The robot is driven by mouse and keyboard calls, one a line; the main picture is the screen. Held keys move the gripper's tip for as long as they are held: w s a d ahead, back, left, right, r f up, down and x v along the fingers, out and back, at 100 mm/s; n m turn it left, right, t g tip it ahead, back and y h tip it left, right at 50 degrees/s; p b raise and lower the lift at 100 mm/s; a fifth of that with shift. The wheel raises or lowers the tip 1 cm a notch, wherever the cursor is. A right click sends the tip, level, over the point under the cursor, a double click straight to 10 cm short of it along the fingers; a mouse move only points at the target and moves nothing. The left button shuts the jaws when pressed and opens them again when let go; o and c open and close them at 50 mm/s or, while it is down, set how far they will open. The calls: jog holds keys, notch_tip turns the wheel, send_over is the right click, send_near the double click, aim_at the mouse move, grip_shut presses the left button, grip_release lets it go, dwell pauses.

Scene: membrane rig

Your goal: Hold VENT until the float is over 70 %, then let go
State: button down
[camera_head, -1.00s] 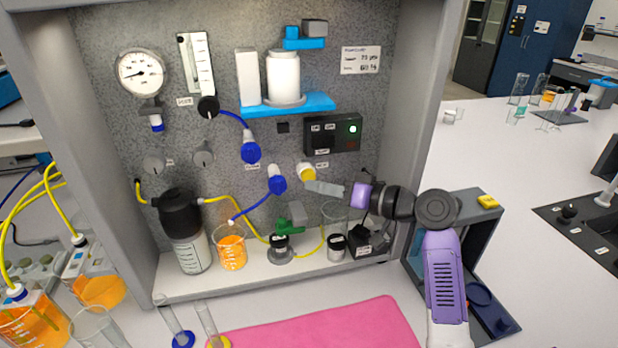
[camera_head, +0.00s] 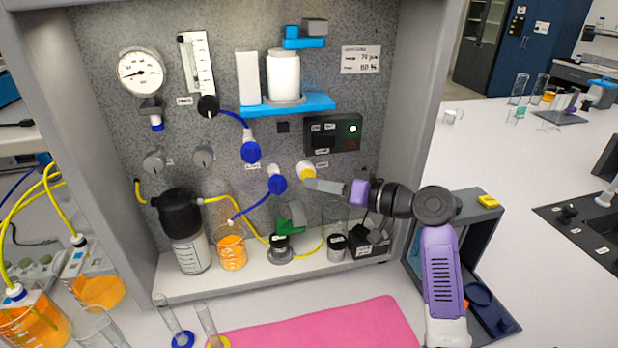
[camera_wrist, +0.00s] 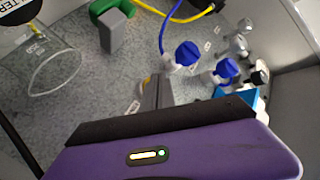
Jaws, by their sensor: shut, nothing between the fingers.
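My gripper (camera_head: 320,186) is shut with nothing between its fingers. Its tips are at the yellow-capped fitting (camera_head: 307,172) on the back panel and appear to touch it or overlap it. A small label (camera_head: 322,164) beside this fitting is too small to read, so I cannot confirm that it says VENT. In the wrist view the grey fingers (camera_wrist: 157,92) point at the panel and partly hide the fitting. The upright clear flow tube (camera_head: 197,66) hangs at upper left; its float is too small to make out. A white card (camera_head: 361,60) seems to read about 60 % on its lower line.
A round gauge (camera_head: 141,72) and a black control box (camera_head: 332,134) with a lit green lamp are on the panel. Blue-capped fittings (camera_head: 277,184) sit left of my fingers. Below stand a beaker of orange liquid (camera_head: 232,251) and a black-topped bottle (camera_head: 184,235).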

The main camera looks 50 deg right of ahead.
jog(key=shift+w+d, duration=0.25)
jog(key=shift+w, duration=0.2)
dwell(0.7)
jog(key=shift+s, duration=0.1)
dwell(1.4)
jog(key=shift+s+a, duration=0.5)
jog(key=shift+s, duration=0.2)
jog(key=s+a, duration=0.1)
jog(key=s, duration=0.1)
jog(key=s+a, duration=0.1)
jog(key=s, duration=0.1)
jog(key=shift+a+p, duration=0.35)
jog(key=shift+a, duration=0.05)
dwell(0.4)
